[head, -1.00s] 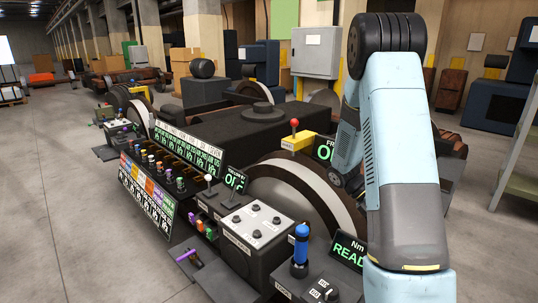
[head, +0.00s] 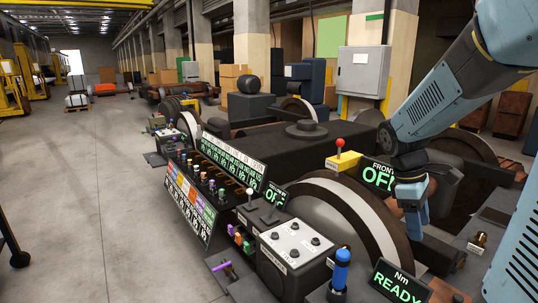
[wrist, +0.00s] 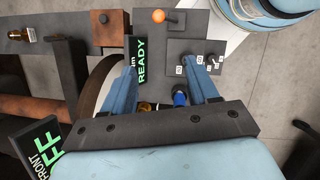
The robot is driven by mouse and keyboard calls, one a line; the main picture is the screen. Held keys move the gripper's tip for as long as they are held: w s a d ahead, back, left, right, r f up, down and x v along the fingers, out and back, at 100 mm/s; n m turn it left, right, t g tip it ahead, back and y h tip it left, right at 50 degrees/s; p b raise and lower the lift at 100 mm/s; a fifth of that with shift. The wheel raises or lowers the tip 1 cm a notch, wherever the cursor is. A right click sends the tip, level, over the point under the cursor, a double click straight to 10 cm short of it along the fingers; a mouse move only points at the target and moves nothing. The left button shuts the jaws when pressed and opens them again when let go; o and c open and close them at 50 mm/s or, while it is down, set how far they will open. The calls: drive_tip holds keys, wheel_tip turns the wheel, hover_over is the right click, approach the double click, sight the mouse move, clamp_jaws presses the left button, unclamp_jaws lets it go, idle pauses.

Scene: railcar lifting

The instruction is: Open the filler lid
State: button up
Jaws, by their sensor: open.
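I cannot pick out the filler lid for certain in either view. A small brass fitting (head: 479,240) stands on a dark block to the right of the large wheel (head: 335,222), and one like it shows at the upper left of the wrist view (wrist: 20,36). My gripper (head: 411,212) points down beside the wheel, just below the "FRONT" display. In the wrist view my gripper (wrist: 163,80) has its two blue fingers spread apart, with nothing held between them. The blue-handled tool (wrist: 180,97) and a brass piece show between the fingers, partly hidden by the gripper's bar.
The "READY" display (head: 400,284) and the blue tool handle (head: 341,270) stand in front of my gripper. A red-knobbed lever (head: 339,147) rises from a yellow box behind the wheel. Panels with labelled switches (head: 188,205) line the left side. The floor at left (head: 95,200) is open.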

drive_tip(key=s+a+r+m+t+y, duration=0.3)
drive_tip(key=s+a+r+m+t, duration=0.4)
drive_tip(key=s+a+r+m, duration=0.2)
drive_tip(key=shift+s+a+r+t, duration=0.2)
drive_tip(key=shift+a+r+t, duration=0.2)
drive_tip(key=shift+a, duration=0.5)
drive_tip(key=shift+c, duration=0.3)
drive_tip(key=shift+c, duration=1.2)
drive_tip(key=shift+d, duration=0.1)
